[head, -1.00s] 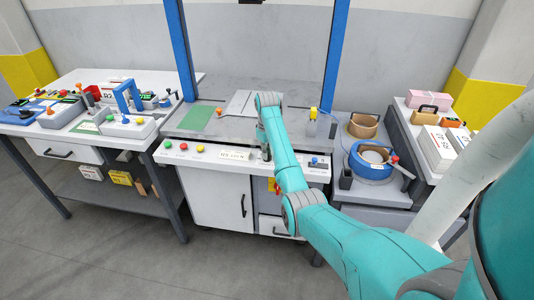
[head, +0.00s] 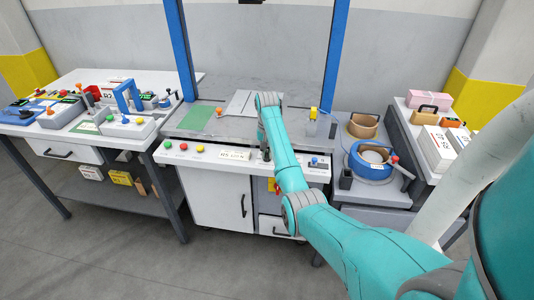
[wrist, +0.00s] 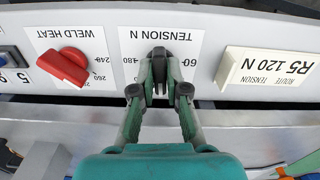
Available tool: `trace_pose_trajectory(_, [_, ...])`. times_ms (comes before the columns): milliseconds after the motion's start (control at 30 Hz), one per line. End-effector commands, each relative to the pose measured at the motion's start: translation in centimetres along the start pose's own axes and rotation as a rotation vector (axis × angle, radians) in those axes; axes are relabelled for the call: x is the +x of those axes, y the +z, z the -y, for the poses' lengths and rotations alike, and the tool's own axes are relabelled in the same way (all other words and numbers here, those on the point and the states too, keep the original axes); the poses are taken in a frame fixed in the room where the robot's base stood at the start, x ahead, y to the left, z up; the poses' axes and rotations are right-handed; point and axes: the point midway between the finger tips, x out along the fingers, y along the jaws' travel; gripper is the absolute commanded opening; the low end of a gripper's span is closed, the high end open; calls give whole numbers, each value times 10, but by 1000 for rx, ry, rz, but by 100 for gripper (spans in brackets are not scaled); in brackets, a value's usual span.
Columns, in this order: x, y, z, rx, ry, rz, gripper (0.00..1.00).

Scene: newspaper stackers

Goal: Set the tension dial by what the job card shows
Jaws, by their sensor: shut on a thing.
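The tension dial (wrist: 158,65) is a dark knob on a white plate marked TENSION N, upside down in the wrist view. The marks 180 and 60 show on either side of it. My gripper (wrist: 159,92) is shut on this knob, its fingers on both sides. The knob's pointer direction is hard to tell between the fingers. The job card (wrist: 268,72), to the right in the wrist view, reads R5, 120 N, route tension.
A red weld heat knob (wrist: 63,67) sits beside the dial, left in the wrist view. Green, red and yellow buttons (head: 184,147) line the console's left. A blue reel (head: 371,160) stands right of the console, and a cluttered table (head: 75,130) stands left.

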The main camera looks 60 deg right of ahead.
Motion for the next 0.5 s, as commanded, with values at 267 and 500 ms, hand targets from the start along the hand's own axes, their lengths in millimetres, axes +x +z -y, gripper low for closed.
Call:
trace_pose_trajectory(267, [0, 0, 0, 72, 1, 2, 0])
trace_pose_trajectory(500, [0, 0, 0, 84, 1, 2, 0])
